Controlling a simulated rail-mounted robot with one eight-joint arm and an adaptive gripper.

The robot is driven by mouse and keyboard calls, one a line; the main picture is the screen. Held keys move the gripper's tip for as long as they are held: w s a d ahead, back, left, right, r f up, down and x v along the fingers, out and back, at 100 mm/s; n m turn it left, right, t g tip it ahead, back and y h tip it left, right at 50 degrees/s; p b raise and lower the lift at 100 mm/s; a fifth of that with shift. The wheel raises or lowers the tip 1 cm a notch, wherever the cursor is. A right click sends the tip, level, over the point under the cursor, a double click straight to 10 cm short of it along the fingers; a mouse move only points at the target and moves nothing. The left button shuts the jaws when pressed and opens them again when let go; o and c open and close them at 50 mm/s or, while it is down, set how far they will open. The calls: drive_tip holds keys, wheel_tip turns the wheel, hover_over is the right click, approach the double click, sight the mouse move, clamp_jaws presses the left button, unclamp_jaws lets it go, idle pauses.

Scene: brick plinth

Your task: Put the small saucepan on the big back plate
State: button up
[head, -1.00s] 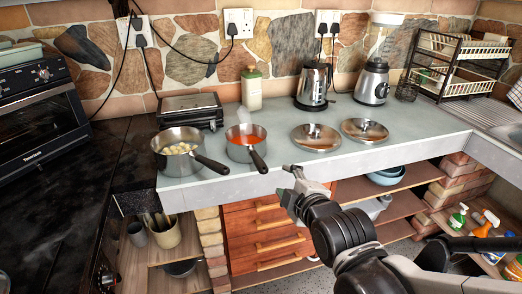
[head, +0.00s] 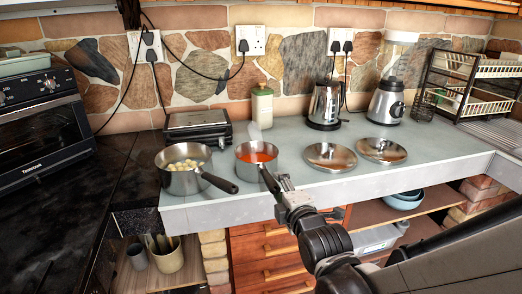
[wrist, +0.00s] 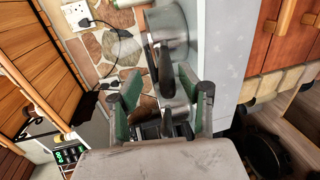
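The small saucepan (head: 256,158) holds red-orange food and stands on the pale counter. Its dark handle (head: 270,182) points toward the front edge. My gripper (head: 283,184) is at the counter's front edge, close beside the handle end. In the wrist view my gripper (wrist: 160,88) is open, its green-padded fingers either side of the dark handle (wrist: 164,75) in the picture. I cannot tell whether they touch it. The black surface (head: 60,205) is at the left; I cannot make out a separate big back plate on it.
A larger saucepan (head: 184,180) with pale pieces stands left of the small one, its handle pointing right. Two lids (head: 330,156) lie to the right.

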sight(273, 178)
drive_tip(key=x, duration=0.2)
drive_tip(key=f+b+x, duration=0.1)
drive_tip(key=x, duration=0.1)
drive_tip(key=shift+w+a, duration=0.15)
drive_tip(key=shift+w, duration=0.1)
drive_tip(key=shift+w+a+f, duration=0.1)
drive_tip(key=shift+w+a, duration=0.05)
drive_tip(key=shift+w, duration=0.4)
clamp_jaws()
